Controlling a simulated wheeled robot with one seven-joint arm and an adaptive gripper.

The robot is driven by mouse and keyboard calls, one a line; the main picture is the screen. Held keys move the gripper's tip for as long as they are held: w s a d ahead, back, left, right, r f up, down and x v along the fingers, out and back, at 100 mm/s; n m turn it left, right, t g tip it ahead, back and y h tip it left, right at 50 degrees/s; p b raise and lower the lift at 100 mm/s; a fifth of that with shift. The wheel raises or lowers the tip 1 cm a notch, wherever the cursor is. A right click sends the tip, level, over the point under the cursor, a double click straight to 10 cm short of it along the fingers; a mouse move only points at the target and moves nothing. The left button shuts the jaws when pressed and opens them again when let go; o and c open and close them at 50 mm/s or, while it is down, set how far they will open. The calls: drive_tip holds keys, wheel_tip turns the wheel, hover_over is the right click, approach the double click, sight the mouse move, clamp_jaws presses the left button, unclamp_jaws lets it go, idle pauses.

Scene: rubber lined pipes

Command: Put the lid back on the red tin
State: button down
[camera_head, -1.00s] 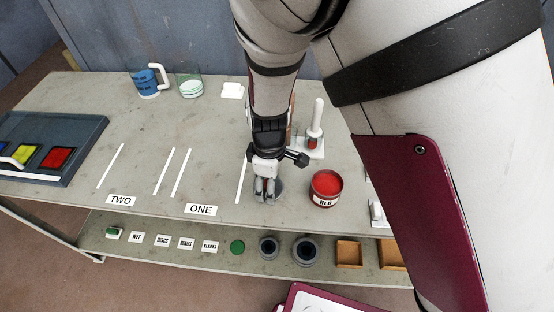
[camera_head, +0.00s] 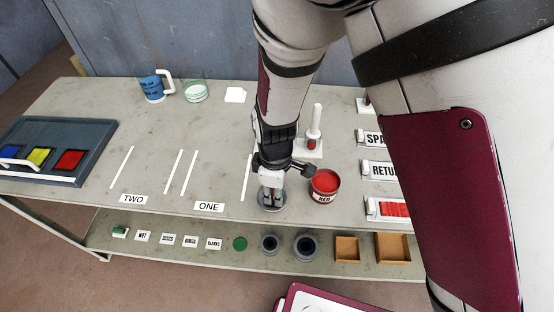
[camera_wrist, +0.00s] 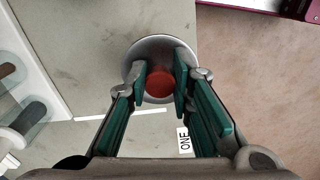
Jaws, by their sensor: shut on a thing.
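The red tin (camera_head: 323,188), marked RED, stands open on the table, its red contents showing. The grey round lid (camera_head: 262,204) is left of the tin, close to the table's front edge in the head view. It also shows in the wrist view (camera_wrist: 146,47), with a red knob (camera_wrist: 160,83) on top. My gripper (camera_head: 271,197) points down over the lid, its fingers on either side of the knob and shut on it. It shows in the wrist view too (camera_wrist: 162,87). I cannot tell whether the lid touches the table.
A white stand with an upright handle (camera_head: 315,125) is behind the tin. Signed white blocks (camera_head: 378,170) stand to the right. A tray with coloured pads (camera_head: 55,150), a blue mug (camera_head: 151,88) and a glass (camera_head: 195,91) are further left. The lower shelf (camera_head: 215,258) holds small items.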

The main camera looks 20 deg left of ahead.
drive_tip(key=s+d+r+p, duration=0.1)
drive_tip(key=s+d+p, duration=0.3)
drive_tip(key=s, duration=0.5)
drive_tip(key=w+d+r+b, duration=0.1)
drive_tip(key=w+d+r, duration=0.3)
drive_tip(key=w, duration=0.4)
drive_tip(key=w+d+r, duration=0.4)
drive_tip(key=w+r, duration=0.1)
drive_tip(key=w, duration=0.4)
drive_tip(key=shift+s+a+f+b, duration=0.1)
drive_tip(key=shift+f+b, duration=1)
drive_tip(key=shift+f, duration=2.15)
drive_tip(key=shift+f, duration=0.15)
drive_tip(key=c, duration=0.9)
unclamp_jaws()
drive_tip(key=shift+o, duration=0.2)
wheel_tip(320, 180, up, 7)
drive_tip(key=p, duration=0.2)
